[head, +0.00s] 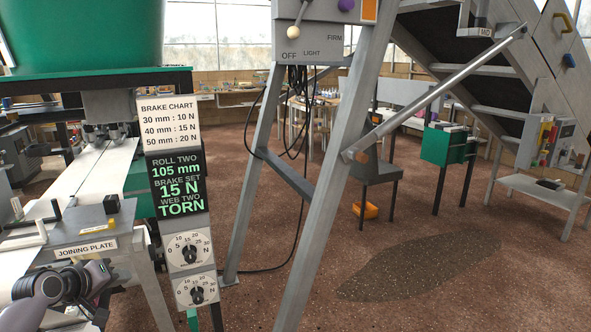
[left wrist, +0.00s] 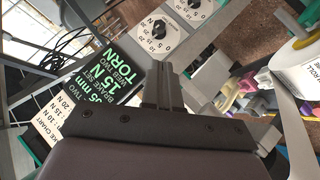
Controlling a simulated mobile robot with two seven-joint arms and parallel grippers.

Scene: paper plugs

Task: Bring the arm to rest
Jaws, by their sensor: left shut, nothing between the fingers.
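My left arm comes in at the lower left of the head view. My left gripper (head: 97,278) is dark and hangs in front of the joining plate stand, below its "JOINING PLATE" label. In the left wrist view the fingers (left wrist: 160,72) are together with nothing between them. Past them is the panel with the dark display (left wrist: 112,75), two dials and the brake chart (left wrist: 62,125). In the head view that display (head: 178,186) reads roll two 105 mm, brake set 15 N, web two torn. My right gripper is in neither view.
The joining plate (head: 92,215) and a pale web (head: 90,170) are at left. A grey frame with slanted legs (head: 335,180) stands mid-view, a dark cable hanging by it. A dark patch (head: 420,268) marks the brown floor, which is mostly clear at right. Coloured items (left wrist: 255,95) sit right in the wrist view.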

